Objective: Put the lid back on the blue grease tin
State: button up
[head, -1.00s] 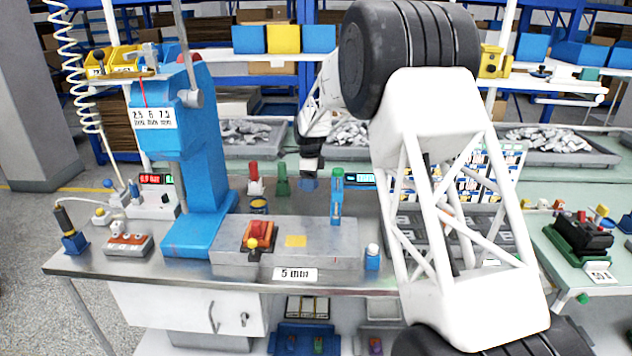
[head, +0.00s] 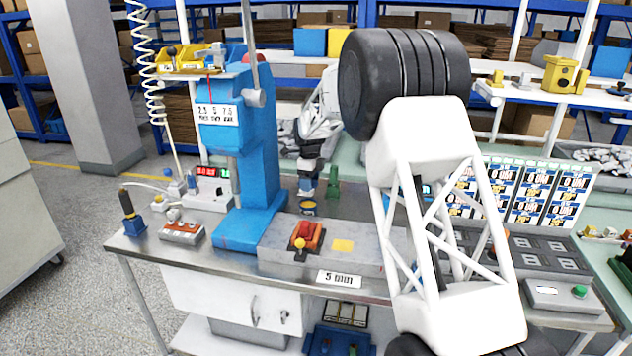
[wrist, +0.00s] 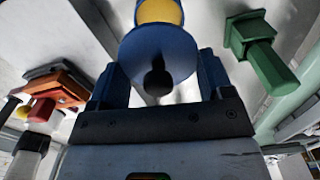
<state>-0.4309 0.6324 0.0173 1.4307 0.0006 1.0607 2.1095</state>
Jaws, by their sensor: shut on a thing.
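The blue grease tin (head: 309,211) stands on the bench just behind the grey block, with yellow grease showing in its open top. My gripper (head: 308,184) is just above it in the head view, pointing down and shut on the blue lid (wrist: 150,50). In the wrist view the lid is a blue disc with a black knob, between the two fingers of my gripper (wrist: 158,78). The yellow grease (wrist: 160,11) shows past the lid's far edge, so lid and tin look offset in that view. I cannot tell the exact gap between them.
A blue press (head: 245,150) stands close left of the tin. A green-handled piece (head: 333,187) stands close right, also in the wrist view (wrist: 262,48). The grey block (head: 370,250) in front carries a red switch (head: 307,236) and a yellow square.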

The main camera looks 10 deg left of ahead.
aim_at(310, 205)
jog(key=shift+f, duration=0.2)
dwell(0.3)
jog(key=shift+f, duration=3)
jog(key=shift+f, duration=0.2)
dwell(0.8)
jog(key=o, duration=1)
jog(key=shift+r, duration=0.2)
jog(key=shift+r, duration=3.3)
